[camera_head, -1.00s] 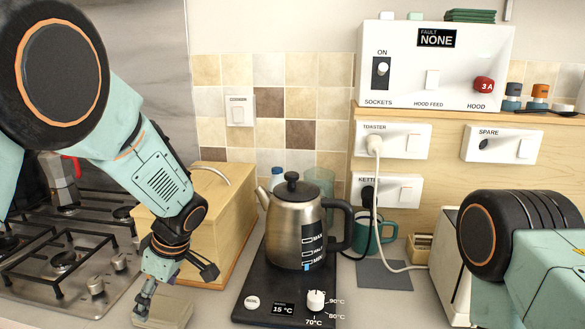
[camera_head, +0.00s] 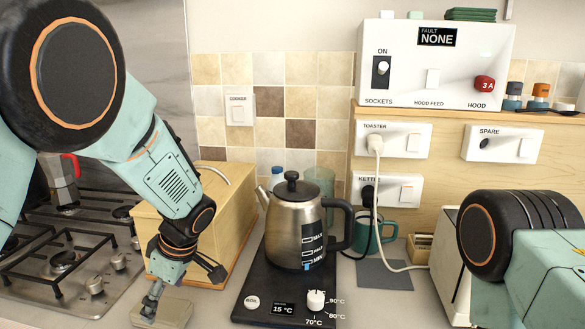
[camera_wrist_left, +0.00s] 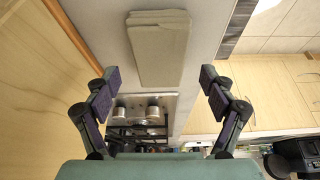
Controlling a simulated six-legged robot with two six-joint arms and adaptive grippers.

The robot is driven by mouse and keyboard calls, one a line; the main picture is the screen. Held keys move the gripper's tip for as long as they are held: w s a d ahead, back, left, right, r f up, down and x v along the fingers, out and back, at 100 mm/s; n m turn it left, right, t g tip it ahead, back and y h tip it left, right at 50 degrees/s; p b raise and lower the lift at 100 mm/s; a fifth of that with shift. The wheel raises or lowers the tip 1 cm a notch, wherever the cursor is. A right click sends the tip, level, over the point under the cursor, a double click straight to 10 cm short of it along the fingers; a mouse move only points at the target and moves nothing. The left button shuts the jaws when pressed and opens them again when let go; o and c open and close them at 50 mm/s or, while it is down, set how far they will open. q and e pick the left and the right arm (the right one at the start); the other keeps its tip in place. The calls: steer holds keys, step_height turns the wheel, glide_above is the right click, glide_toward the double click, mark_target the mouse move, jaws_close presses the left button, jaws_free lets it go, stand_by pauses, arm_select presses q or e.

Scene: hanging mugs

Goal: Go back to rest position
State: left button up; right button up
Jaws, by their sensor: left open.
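My left gripper (camera_head: 152,303) points down at the lower left in the camera_head view, in front of the wooden box. In the left wrist view its two fingers (camera_wrist_left: 158,80) are spread wide with nothing between them. A flat pale folded cloth or pad (camera_head: 176,312) lies on the counter by the fingertips. It also shows beyond the fingers in the wrist view (camera_wrist_left: 160,50); I cannot tell whether they touch it. My right arm enters at the lower right; its gripper is out of view.
A metal kettle (camera_head: 287,232) stands on a dark base (camera_head: 262,290) right of my left gripper. A wooden box (camera_head: 233,220) is close behind the forearm. The hob (camera_head: 60,290) is at left. A teal mug (camera_head: 386,232) and a white toaster (camera_head: 446,262) stand to the right.

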mark_target(160, 306)
arm_select(q)
steer(key=b+x, duration=0.1)
steer(key=x, duration=0.3)
steer(key=shift+w+f, duration=0.1)
steer(key=shift+f, duration=0.1)
step_height(160, 306, up, 10)
steer(key=shift+p, duration=0.7)
step_height(160, 306, down, 10)
steer(key=b, duration=0.7)
steer(key=shift+f+b, duration=0.1)
steer(key=shift+b, duration=0.25)
steer(key=shift+r+p, duration=0.3)
steer(key=shift+r, duration=0.1)
steer(key=shift+r, duration=0.1)
